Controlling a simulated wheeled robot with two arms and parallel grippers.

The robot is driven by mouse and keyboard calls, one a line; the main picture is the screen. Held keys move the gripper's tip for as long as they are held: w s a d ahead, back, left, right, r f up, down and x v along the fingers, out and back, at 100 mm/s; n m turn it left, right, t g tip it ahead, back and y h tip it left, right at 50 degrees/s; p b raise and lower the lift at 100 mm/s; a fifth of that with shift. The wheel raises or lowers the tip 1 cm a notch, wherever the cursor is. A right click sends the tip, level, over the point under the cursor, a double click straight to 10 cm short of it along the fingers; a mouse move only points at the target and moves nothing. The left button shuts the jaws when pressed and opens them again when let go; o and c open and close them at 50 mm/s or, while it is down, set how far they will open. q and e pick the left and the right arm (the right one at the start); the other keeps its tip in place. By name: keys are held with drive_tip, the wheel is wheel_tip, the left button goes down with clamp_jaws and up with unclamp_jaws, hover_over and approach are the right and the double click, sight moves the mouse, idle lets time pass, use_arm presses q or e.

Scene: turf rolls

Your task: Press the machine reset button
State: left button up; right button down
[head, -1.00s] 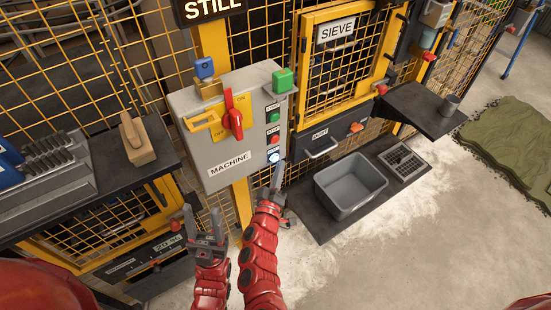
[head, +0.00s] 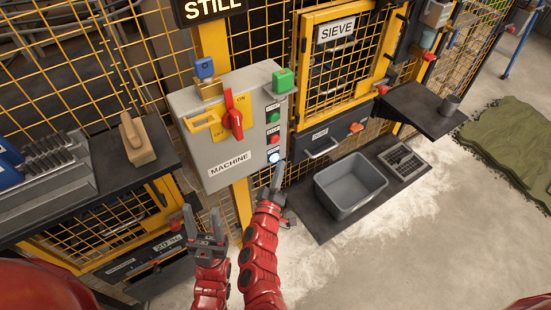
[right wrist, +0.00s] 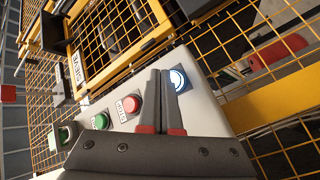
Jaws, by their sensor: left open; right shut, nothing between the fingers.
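The grey machine box (head: 215,140) is labelled MACHINE and has a red switch lever (head: 232,115). A column of buttons runs down its right side. The lowest is a lit white-blue button (head: 273,156), whose label I cannot read; it also shows in the right wrist view (right wrist: 178,80). My right gripper (head: 279,166) is shut and empty, its tips close beside the lit button. In the right wrist view its fingertips (right wrist: 160,73) appear just left of that button; contact cannot be told. My left gripper (head: 201,211) is open and empty, below the box.
A red button (right wrist: 131,104) and a green button (right wrist: 101,121) sit in line with the lit one. A blue padlock (head: 205,68) and a green block (head: 283,80) are at the box's top. Yellow mesh surrounds the box.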

drive_tip(key=shift+w, duration=0.1)
drive_tip(key=shift+w+a+b, duration=0.25)
drive_tip(key=shift+b, duration=0.05)
drive_tip(key=shift+w+a+b, duration=0.25)
drive_tip(key=shift+w+b, duration=0.05)
drive_tip(key=shift+b, duration=0.05)
idle(0.8)
idle(0.4)
drive_tip(key=shift+s+d+p, duration=0.5)
drive_tip(key=shift+s+p, duration=0.15)
drive_tip(key=shift+p, duration=0.2)
